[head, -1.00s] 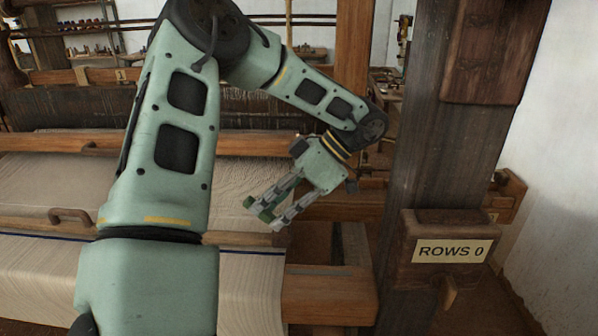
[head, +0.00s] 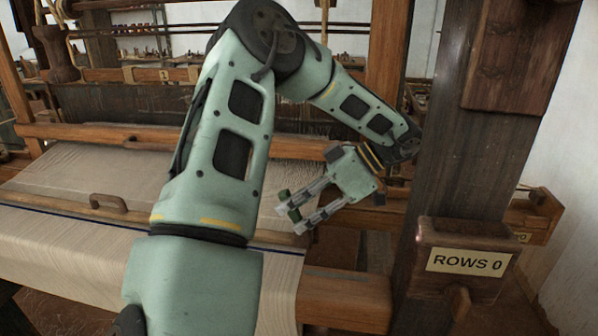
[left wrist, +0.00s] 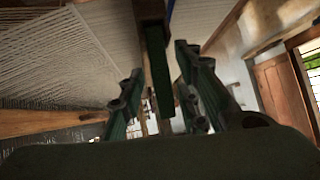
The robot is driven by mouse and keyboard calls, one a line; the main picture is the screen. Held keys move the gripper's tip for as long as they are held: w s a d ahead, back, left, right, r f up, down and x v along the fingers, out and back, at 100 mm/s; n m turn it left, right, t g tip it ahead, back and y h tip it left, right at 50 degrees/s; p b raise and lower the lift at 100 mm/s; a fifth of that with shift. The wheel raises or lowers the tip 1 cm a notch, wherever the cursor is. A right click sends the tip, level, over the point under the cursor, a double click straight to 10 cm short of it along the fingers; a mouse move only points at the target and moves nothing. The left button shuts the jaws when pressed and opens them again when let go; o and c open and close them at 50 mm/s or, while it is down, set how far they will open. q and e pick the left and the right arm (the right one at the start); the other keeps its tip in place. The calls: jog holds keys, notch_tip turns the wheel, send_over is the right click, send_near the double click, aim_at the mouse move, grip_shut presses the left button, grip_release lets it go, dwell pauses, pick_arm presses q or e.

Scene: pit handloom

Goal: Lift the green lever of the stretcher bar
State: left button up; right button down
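My left gripper (head: 291,211) reaches over the right part of the cloth in the head view, its two fingers apart and pointing down-left. In the left wrist view, a narrow green lever (left wrist: 162,78) hangs from a dark wooden piece (left wrist: 150,10) at the top. The lever shows between my two open fingers, with a visible gap on either side; I cannot tell its depth relative to the fingertips. In the head view I cannot make out the lever apart from the fingers. My right gripper is not in view.
Pale cloth (head: 60,240) spans the loom, crossed by a wooden bar with a handle (head: 108,203). A thick dark post (head: 455,130) stands close to the right of my left wrist, with a "ROWS 0" box (head: 467,262) on it. A wooden beam (head: 345,298) lies below the gripper.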

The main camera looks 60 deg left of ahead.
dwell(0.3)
pick_arm(q)
jog(key=v, duration=0.7)
jog(key=shift+r, duration=0.15)
jog(key=shift+w+r, duration=0.1)
